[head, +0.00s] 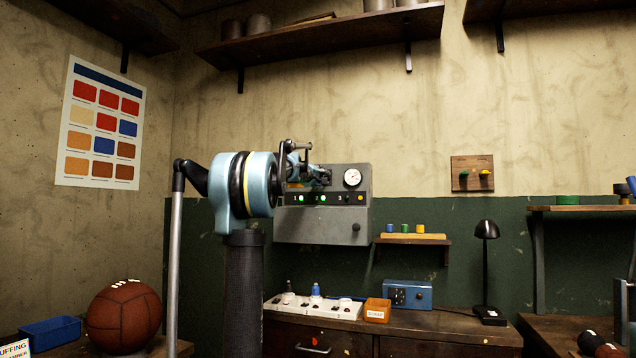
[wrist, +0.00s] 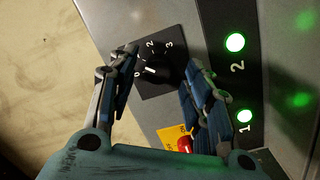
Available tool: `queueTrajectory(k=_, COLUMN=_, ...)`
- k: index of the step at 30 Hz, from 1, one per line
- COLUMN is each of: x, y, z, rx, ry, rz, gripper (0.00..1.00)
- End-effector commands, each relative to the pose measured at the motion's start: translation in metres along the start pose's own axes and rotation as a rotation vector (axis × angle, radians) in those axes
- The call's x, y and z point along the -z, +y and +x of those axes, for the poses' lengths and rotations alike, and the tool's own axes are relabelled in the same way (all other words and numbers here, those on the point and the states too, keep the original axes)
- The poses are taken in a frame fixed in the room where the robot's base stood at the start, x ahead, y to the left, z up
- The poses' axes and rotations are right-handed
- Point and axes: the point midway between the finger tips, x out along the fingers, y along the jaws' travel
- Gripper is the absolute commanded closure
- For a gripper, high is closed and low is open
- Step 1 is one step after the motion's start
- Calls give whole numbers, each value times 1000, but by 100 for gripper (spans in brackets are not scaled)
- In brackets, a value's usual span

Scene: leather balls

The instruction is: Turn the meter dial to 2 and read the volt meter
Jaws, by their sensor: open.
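The black dial (wrist: 152,66) sits on a black square plate on the grey panel in the wrist view. The numbers 0, 2 and 3 show around it; 1 is not clear. A short white mark shows on the knob, but I cannot tell surely which number it points at. My gripper (wrist: 163,57) is open, with one finger on each side of the dial; contact is unclear. In the head view the grey panel (head: 318,228) hangs on the wall, and my arm hides its upper left. The round white volt meter (head: 352,177) is at its upper right; its reading is too small to tell.
Green lamps (wrist: 235,42) marked 1 and 2 are lit on the panel. A red button (wrist: 184,145) on a yellow plate is close to the right finger. Below the panel are a small shelf (head: 412,240) with coloured pieces and a workbench (head: 440,325) with a lamp (head: 487,230).

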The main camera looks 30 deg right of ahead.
Motion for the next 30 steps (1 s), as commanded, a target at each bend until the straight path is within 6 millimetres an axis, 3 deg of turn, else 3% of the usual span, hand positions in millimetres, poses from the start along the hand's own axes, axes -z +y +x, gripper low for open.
queueTrajectory(k=12, x=0, y=0, z=5, rx=0, ry=0, rz=0, gripper=57)
queueTrajectory(k=18, x=0, y=0, z=5, rx=0, ry=0, rz=0, gripper=99)
queueTrajectory(k=30, x=0, y=-1, z=5, rx=5, ry=-3, rz=50, gripper=99)
